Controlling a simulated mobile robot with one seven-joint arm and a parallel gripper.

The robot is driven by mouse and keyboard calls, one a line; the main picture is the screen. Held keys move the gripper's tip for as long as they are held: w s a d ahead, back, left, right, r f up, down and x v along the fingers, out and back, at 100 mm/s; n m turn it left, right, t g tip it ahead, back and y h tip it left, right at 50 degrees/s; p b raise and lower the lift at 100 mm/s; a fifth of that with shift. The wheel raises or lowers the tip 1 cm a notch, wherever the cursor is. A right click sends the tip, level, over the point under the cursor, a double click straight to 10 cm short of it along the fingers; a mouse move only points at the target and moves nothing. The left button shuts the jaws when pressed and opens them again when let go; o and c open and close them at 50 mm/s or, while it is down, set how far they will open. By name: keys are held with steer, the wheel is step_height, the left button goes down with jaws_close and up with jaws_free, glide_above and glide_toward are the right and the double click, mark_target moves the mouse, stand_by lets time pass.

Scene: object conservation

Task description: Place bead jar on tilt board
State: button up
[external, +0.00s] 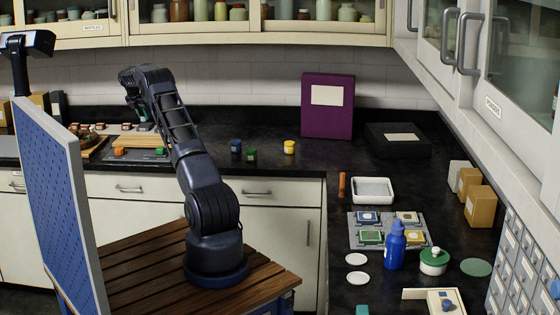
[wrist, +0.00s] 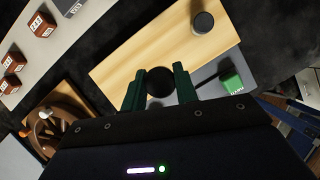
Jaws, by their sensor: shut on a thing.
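My gripper (wrist: 158,85) has its two green fingers shut on a jar with a dark round top (wrist: 160,84), which I take to be the bead jar. Only its top shows between the fingers, so its contents are hidden. The jar is over the pale wooden tilt board (wrist: 125,67); I cannot tell whether it touches the board. In the external view the tilt board (external: 152,139) lies on the back counter at the left, beneath my gripper (external: 146,126). The held jar is not clear there.
A dark grey cylinder (wrist: 203,22) stands on the board's far part in the wrist view. A green block (wrist: 232,84) is beside the board. Several red-brown blocks (wrist: 40,25) lie at the left. Blue (external: 236,146) and yellow (external: 289,147) containers stand right of the board.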

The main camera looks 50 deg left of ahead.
steer(key=shift+f, duration=4.8)
steer(key=shift+f, duration=0.1)
steer(key=o, duration=1)
steer(key=shift+c, duration=0.2)
steer(key=v, duration=1.2)
